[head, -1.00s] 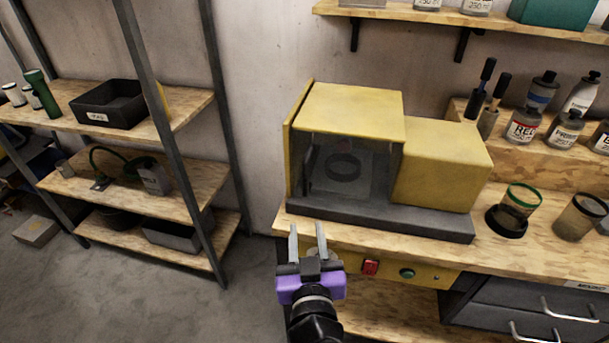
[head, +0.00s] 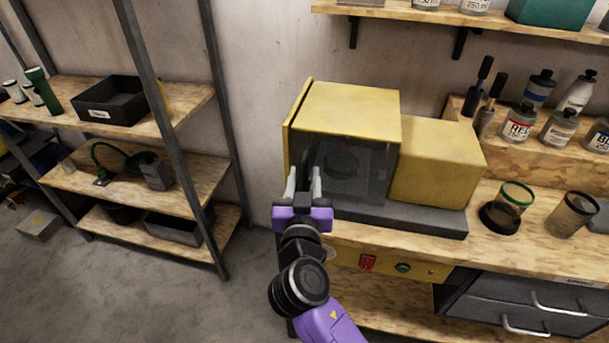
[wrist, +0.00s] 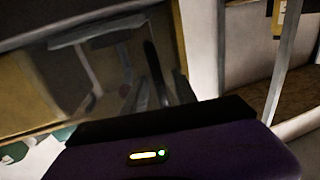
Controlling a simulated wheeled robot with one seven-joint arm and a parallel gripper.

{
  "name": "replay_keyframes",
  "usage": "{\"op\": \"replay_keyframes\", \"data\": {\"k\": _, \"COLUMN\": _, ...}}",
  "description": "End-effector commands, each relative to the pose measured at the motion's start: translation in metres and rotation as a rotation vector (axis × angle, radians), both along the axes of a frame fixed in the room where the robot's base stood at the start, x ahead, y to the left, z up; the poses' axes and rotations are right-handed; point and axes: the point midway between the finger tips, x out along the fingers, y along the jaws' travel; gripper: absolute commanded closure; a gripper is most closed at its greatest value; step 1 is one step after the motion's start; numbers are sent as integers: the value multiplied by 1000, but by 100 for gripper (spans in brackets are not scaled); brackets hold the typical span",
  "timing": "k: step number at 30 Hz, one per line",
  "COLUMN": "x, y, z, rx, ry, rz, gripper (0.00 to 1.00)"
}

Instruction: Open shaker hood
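The shaker (head: 440,165) is a yellow box-shaped machine on the wooden bench. Its hood (head: 350,108) on the left side has a yellow top and a dark see-through front, and it looks closed. A dark round part shows dimly behind the front. My gripper (head: 303,178) is in front of the lower left of the hood, fingers pointing at it and apart. A dark upright bar, perhaps a handle, shows by the fingertips; I cannot tell whether they touch it. In the wrist view the hood's dark glossy panel (wrist: 65,85) fills the left, with a black bar (wrist: 155,70) close by.
A red switch (head: 368,262) and a green button (head: 403,267) sit on the bench front. Two cups (head: 572,215) and several bottles stand to the right. A metal-framed shelf rack (head: 185,160) stands on the left, with open floor between.

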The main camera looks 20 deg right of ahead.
Motion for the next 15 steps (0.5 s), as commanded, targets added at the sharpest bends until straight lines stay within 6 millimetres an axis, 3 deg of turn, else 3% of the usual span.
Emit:
{"op": "replay_keyframes", "data": {"k": 6, "x": 0, "y": 0, "z": 0, "rx": 0, "ry": 0, "rz": 0, "gripper": 66}}
{"op": "replay_keyframes", "data": {"k": 12, "x": 0, "y": 0, "z": 0, "rx": 0, "ry": 1, "rz": 0, "gripper": 100}}
{"op": "replay_keyframes", "data": {"k": 15, "x": 0, "y": 0, "z": -1, "rx": 0, "ry": 1, "rz": 0, "gripper": 100}}
